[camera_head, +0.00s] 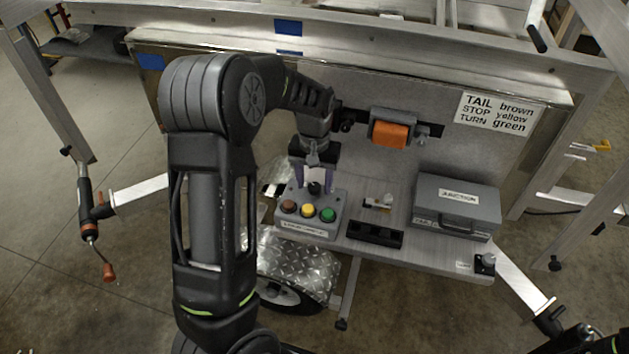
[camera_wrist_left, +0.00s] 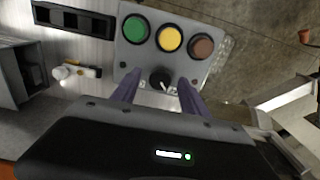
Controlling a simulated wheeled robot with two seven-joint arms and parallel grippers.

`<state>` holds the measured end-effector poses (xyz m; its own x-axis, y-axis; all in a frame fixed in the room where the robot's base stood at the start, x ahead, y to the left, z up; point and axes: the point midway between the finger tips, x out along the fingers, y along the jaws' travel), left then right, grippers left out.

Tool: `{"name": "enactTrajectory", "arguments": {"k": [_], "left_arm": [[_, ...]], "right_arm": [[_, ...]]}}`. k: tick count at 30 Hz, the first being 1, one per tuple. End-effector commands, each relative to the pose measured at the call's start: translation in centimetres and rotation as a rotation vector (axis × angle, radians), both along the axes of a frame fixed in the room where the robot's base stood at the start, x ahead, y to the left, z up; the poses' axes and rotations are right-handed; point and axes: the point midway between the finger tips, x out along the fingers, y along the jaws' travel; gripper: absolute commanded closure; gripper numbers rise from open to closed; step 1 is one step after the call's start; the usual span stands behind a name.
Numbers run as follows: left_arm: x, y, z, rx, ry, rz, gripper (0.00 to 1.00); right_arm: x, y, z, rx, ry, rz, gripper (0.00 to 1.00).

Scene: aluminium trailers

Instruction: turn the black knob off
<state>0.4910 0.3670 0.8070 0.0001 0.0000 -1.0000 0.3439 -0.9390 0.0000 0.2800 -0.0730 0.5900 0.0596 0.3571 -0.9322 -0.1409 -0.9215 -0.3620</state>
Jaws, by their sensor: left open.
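The black knob (camera_wrist_left: 160,79) sits on the grey control box (camera_wrist_left: 129,54), beside a row of green, yellow and brown buttons. In the head view the knob (camera_head: 315,188) shows near the back of the box (camera_head: 309,226), behind the buttons. My left gripper (camera_wrist_left: 159,88) is open, with its two purple fingers on either side of the knob. I cannot tell whether the fingers touch it. In the head view my left gripper (camera_head: 314,178) reaches down to the box from behind it.
The box stands on a metal shelf (camera_head: 400,244) with a black slotted tray (camera_head: 375,235), a small white-and-yellow part (camera_head: 378,202) and a grey junction case (camera_head: 456,205). An orange block (camera_head: 390,135) is mounted on the panel above. A labelled sign (camera_head: 499,113) hangs at right.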

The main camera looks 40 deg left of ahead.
Motion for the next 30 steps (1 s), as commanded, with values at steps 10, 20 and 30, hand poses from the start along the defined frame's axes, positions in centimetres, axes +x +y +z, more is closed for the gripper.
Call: {"name": "enactTrajectory", "arguments": {"k": [10,20,30], "left_arm": [[0.1,0.0,3.5,0.0,-0.004,0.0,0.48],[0.0,0.0,7.7,-0.001,-0.001,0.0,0.48],[0.0,0.0,7.8,0.0,0.0,0.0,0.48]], "right_arm": [[0.0,0.0,-0.2,0.0,0.0,0.0,1.0],[0.0,0.0,-0.3,0.0,0.0,0.0,1.0],[0.0,0.0,-0.3,0.0,0.0,0.0,1.0]]}}
